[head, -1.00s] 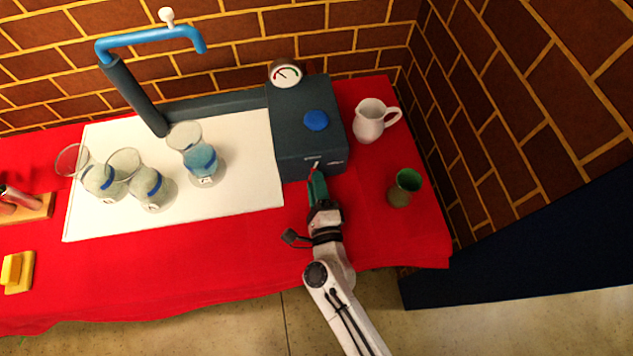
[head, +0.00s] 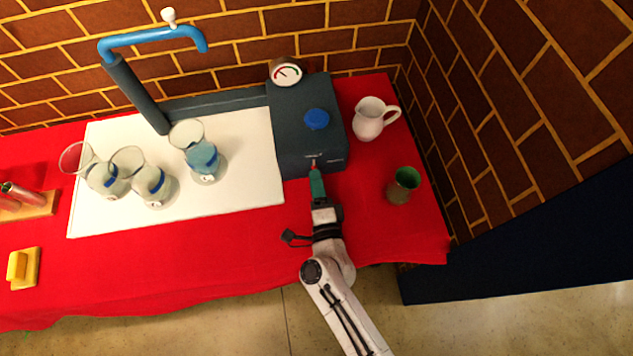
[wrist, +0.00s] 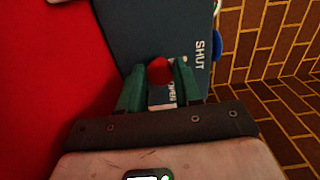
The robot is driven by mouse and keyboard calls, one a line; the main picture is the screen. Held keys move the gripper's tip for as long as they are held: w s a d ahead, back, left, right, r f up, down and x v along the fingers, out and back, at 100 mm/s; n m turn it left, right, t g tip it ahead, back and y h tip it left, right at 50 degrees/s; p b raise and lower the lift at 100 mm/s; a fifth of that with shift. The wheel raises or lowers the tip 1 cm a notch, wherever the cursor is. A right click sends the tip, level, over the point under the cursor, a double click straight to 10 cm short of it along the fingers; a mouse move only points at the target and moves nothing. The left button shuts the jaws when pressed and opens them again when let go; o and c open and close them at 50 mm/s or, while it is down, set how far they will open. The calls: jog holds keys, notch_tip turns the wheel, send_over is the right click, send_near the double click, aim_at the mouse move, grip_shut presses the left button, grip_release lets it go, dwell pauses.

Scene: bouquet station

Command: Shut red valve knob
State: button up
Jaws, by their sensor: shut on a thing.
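The red valve knob (wrist: 160,71) shows in the wrist view between the green fingers of my gripper (wrist: 158,85). The fingers are shut on it, one on each side. The knob is on the front of the dark grey box (head: 292,142), beside a white label and the word SHUT. In the head view my gripper (head: 315,172) reaches the lower front of the box. There the knob is mostly hidden by the fingers. A blue round button (head: 317,119) is on top of the box, and a dial gauge (head: 285,73) stands at its back.

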jog(key=o, duration=1)
jog(key=shift+o, duration=0.2)
jog(key=shift+s, duration=0.1)
jog(key=b+v, duration=0.1)
jog(key=v, duration=0.9)
jog(key=shift+s+b, duration=0.35)
jog(key=shift+b, duration=0.05)
